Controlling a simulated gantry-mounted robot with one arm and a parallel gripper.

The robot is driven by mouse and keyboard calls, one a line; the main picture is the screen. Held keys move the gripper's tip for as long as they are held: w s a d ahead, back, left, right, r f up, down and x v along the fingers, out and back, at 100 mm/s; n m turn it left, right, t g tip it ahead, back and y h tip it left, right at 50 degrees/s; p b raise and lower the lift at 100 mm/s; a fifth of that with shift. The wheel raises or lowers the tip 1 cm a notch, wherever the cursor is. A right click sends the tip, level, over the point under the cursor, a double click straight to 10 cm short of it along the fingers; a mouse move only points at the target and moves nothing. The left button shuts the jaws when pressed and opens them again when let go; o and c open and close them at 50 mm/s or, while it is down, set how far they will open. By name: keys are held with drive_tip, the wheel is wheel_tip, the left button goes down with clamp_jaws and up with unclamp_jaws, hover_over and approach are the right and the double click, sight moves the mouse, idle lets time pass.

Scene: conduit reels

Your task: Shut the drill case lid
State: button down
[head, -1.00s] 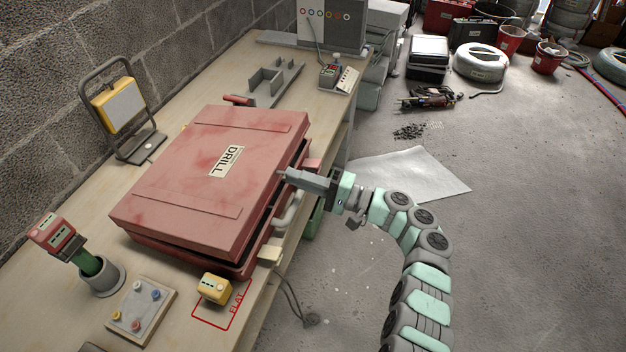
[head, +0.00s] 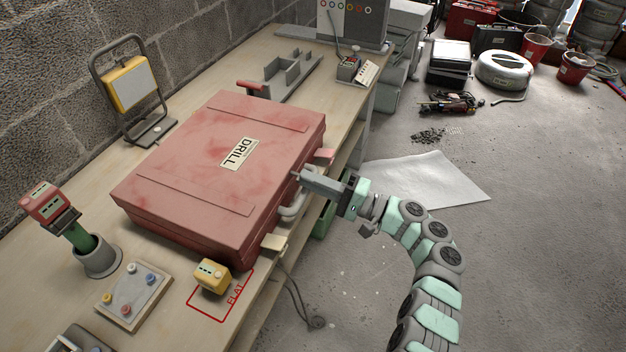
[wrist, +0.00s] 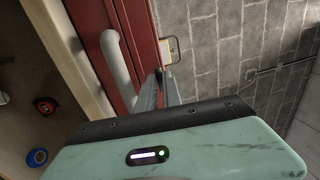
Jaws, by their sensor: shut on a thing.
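The red drill case (head: 185,228) lies on the workbench with its lid (head: 200,150) down over the base. The lid bears a "DRILL" label, and I see no clear gap along its near side. The grey case handle (head: 293,207) is on the side facing the aisle. My gripper (head: 298,174) is at that side's edge, above the handle, with its jaws shut on the lid edge. In the wrist view the fingers (wrist: 160,90) reach the red case wall (wrist: 138,40) beside the handle (wrist: 116,62); the exact contact is hard to see.
A button panel (head: 133,297), a cup holding a red-and-green tool (head: 97,256) and a work lamp (head: 128,85) are around the case.

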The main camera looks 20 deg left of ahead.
drive_tip(key=c, duration=1.5)
unclamp_jaws()
drive_tip(key=shift+f, duration=0.65)
drive_tip(key=d, duration=0.3)
drive_tip(key=d+f, duration=0.1)
drive_tip(key=d, duration=0.3)
drive_tip(key=s+d, duration=0.1)
drive_tip(key=d, duration=0.2)
drive_tip(key=shift+d+f, duration=0.2)
drive_tip(key=shift+d, duration=0.05)
